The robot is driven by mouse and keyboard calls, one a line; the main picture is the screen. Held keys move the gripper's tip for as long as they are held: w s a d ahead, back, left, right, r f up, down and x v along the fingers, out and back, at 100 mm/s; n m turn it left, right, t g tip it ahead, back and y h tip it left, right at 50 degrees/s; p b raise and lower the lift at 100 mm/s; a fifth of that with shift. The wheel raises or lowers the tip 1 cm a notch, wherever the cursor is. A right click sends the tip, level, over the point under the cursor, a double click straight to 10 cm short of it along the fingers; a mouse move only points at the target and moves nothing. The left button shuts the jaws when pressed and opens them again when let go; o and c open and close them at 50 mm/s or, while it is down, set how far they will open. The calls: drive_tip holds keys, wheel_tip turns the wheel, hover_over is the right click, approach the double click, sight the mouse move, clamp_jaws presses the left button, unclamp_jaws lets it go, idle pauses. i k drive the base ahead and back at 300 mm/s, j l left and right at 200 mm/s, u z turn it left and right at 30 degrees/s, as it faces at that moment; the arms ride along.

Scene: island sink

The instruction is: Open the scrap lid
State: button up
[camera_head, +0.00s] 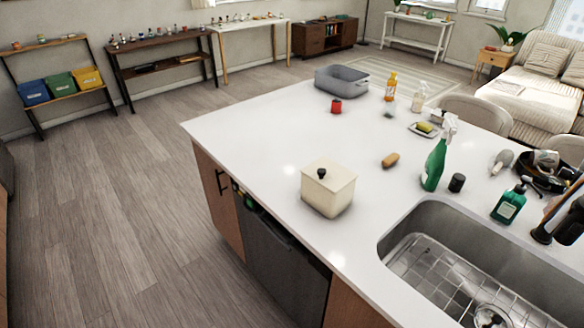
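A cream box-shaped container (327,197) stands upright on the white island top, left of the sink. Its lid (329,172) is on top and looks closed, with a small black knob (321,173) toward its left side. The inside of the container is hidden. I cannot make out my gripper in this view, and nothing touches the container or its knob.
Right of the container are a brown brush-like item (390,160), a green spray bottle (434,165) and a dark cup (457,183). The sink (450,235) is at front right, a green soap bottle (509,204) beside it. The counter around the container is clear.

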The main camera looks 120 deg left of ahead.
sight(330, 174)
drive_tip(key=u, duration=3.7)
drive_tip(key=i+u, duration=0.5)
drive_tip(key=i, duration=0.3)
